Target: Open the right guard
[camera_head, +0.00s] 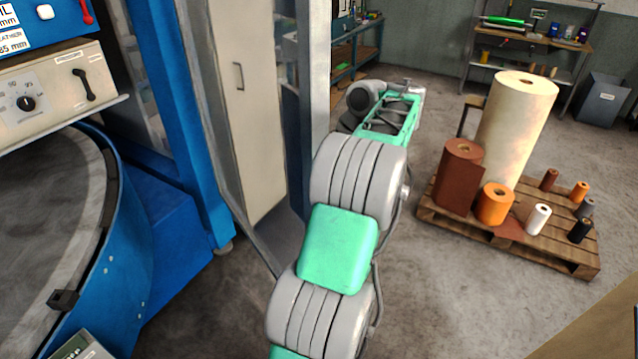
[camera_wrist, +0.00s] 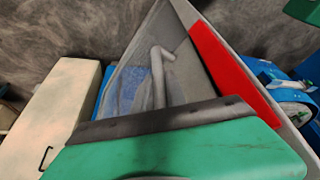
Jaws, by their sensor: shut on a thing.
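The guard looks like a grey-framed panel (camera_head: 317,70), standing upright beside the blue machine in the head view. A grey bent handle (camera_wrist: 163,70) stands out from the pane. My gripper (camera_wrist: 160,112) is shut on this handle, as far as the wrist view shows. Its green body and dark edge fill the bottom and hide the fingertips. In the head view my arm crosses the middle, and the grip itself is hidden.
The blue machine (camera_head: 165,225) with its round table stands at left. A cream cabinet (camera_head: 245,130) with a dark handle stands behind the frame. A pallet (camera_head: 510,240) with several rolls lies at right. Floor between arm and pallet is clear.

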